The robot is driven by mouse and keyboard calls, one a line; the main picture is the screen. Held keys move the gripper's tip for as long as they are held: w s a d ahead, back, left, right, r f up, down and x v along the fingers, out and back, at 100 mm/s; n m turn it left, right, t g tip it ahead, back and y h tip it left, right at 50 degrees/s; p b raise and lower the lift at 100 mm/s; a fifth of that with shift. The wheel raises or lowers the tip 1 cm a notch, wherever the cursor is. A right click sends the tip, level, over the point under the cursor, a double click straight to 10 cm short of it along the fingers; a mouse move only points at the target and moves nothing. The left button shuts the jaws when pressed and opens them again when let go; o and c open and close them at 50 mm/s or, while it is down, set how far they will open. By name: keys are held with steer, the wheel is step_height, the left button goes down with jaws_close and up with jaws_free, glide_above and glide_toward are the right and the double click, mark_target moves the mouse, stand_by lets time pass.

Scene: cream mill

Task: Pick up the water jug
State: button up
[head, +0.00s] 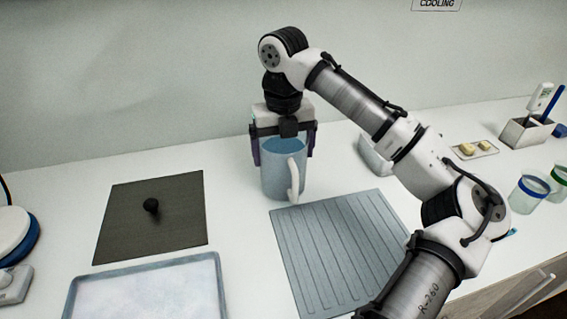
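The water jug (278,175) is light blue with a pale handle at its front right. It stands upright on the white counter, just behind the ribbed mat, and its open top shows a blue inside. My gripper (284,157) is right above the jug and points down. Its two dark fingers reach down on the left and right sides of the jug's upper wall. The fingers look spread around the jug. I cannot tell from this view whether they press on the wall.
A grey ribbed mat (335,250) lies in front of the jug. A dark board (125,225) with a black knob lies left, a shallow tray (210,300) at front left. A metal container (375,158) stands right of the jug; cups (526,194) stand further right. The wall is behind.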

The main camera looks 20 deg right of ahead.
steer(key=c, duration=1.1)
steer(key=shift+r, duration=0.1)
